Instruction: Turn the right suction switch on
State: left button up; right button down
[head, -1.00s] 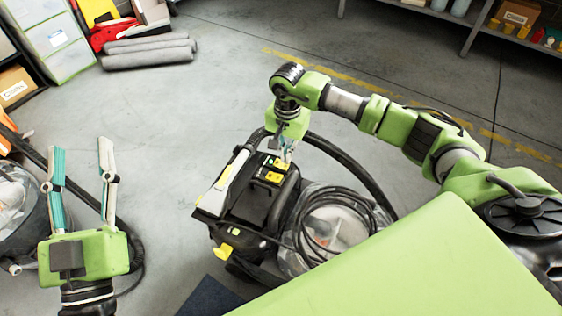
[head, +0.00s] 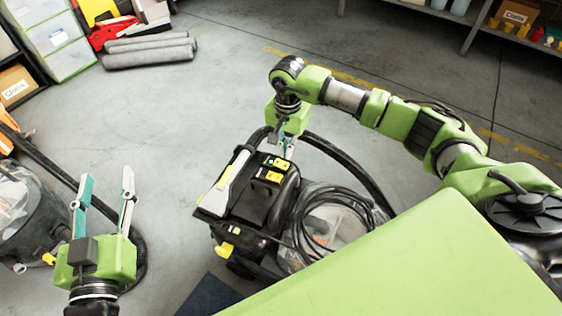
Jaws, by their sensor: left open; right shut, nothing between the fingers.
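A black suction machine (head: 250,205) stands on the floor in the middle of the head view. On its top are two yellow switch patches, one farther back (head: 281,163) and one nearer (head: 273,176). They are too small to tell which way any switch is set. My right gripper (head: 290,149) points down just behind the farther patch. It is shut and empty; its tips are partly hidden, and I cannot tell whether they touch the machine. My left gripper (head: 106,192) is open and empty, with fingers spread, to the left of the machine and apart from it.
A black hose (head: 362,172) arcs behind the machine. A clear container (head: 340,222) with coiled black cable sits at its right. Another clear-topped machine (head: 25,215) stands at the left edge. Grey rolls (head: 150,52) lie at the back left. The floor between is open.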

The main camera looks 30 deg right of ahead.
pick_arm(q)
jog(key=shift+s+a+f+g+p, duration=0.1)
jog(key=shift+f+g, duration=0.25)
jog(key=shift+f, duration=0.3)
jog(key=shift+s+a+f+g+p, duration=0.15)
jog(key=shift+f+g, duration=0.25)
jog(key=shift+f, duration=0.3)
jog(key=shift+s+a+f+g+p, duration=0.1)
jog(key=shift+f+g, duration=0.25)
jog(key=shift+f, duration=0.3)
pick_arm(e)
jog(key=shift+r, duration=0.6)
